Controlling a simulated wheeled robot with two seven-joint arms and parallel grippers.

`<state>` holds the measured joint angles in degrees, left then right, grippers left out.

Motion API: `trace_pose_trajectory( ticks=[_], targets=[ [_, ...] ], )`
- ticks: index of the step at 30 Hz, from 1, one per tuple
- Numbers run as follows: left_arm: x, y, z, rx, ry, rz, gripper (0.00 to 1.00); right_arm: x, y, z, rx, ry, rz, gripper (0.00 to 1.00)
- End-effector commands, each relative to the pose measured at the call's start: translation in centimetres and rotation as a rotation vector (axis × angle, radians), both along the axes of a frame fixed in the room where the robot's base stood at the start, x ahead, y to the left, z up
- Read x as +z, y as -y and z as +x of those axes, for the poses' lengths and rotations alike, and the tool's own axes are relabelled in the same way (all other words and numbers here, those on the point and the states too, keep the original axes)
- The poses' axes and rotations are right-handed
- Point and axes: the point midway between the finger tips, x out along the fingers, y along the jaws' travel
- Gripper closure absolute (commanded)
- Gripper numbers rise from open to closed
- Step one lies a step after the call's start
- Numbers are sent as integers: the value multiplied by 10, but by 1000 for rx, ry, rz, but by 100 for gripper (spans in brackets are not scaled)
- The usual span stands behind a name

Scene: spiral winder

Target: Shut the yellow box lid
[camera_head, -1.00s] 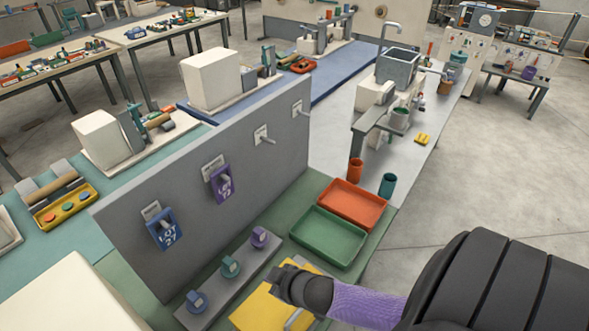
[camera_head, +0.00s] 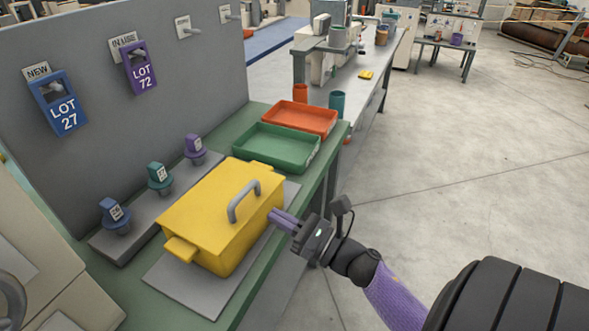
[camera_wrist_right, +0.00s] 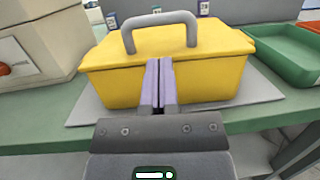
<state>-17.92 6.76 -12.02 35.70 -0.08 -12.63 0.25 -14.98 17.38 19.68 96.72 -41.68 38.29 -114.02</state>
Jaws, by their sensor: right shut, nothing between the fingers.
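The yellow box (camera_head: 218,240) stands on a grey plate (camera_head: 168,285) on the green bench. Its yellow lid (camera_head: 215,200) lies flat over the top, with the grey handle (camera_head: 243,200) standing up from it; I see no gap under the lid. My right gripper (camera_head: 275,217) is shut and empty, its purple fingers pointing at the box's right side, just below the lid's edge. In the right wrist view the fingers (camera_wrist_right: 158,80) stand before the box front (camera_wrist_right: 210,82), below the handle; I cannot tell whether they touch. My left gripper is not in view.
Blue, teal and purple knobs (camera_head: 160,178) stand on a grey strip left of the box. Green (camera_head: 278,148) and orange (camera_head: 300,118) trays lie behind it. A grey panel (camera_head: 110,130) with lot tags rises at left. Open floor lies right of the bench.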

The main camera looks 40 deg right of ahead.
Motion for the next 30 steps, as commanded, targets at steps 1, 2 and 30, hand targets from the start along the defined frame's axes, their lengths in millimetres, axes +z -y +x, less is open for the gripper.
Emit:
trace_pose_trajectory(
  ticks=[1, 2, 30],
  targets=[
    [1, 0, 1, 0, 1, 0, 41, 3, -3, 10, 1, 3, 1, 100],
    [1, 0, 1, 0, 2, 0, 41, 4, -4, 15, 1, 3, 2, 100],
    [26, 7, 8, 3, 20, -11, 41, 23, -15, 47, 0, -54, -14, 100]
  ],
)
